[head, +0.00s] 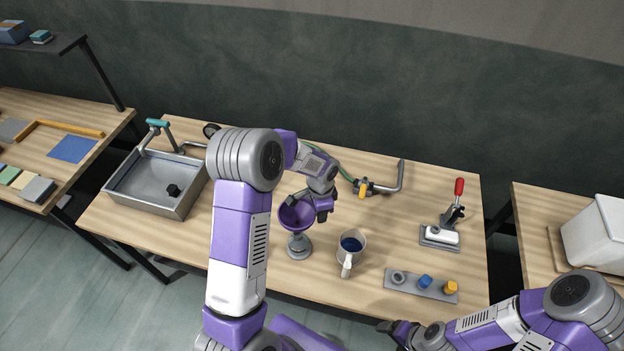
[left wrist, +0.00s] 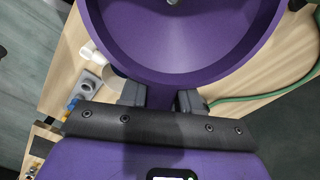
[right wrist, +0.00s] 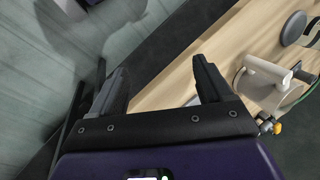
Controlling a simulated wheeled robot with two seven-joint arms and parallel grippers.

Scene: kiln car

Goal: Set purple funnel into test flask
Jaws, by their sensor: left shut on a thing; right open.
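The purple funnel (head: 291,217) is held upright in my left gripper (head: 321,208), which is shut on its side tab. The left wrist view shows the funnel's wide bowl (left wrist: 200,62) just beyond the left fingers (left wrist: 160,97). A grey test flask (head: 299,247) with a round base stands on the bench directly below the funnel in the head view.
A white jug (head: 351,247) with blue liquid stands right of the flask. A grey strip (head: 408,284) with coloured plugs lies front right. A red-handled clamp (head: 441,235), a pipe with a yellow valve (head: 380,188) and a sink (head: 150,193) stand farther out.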

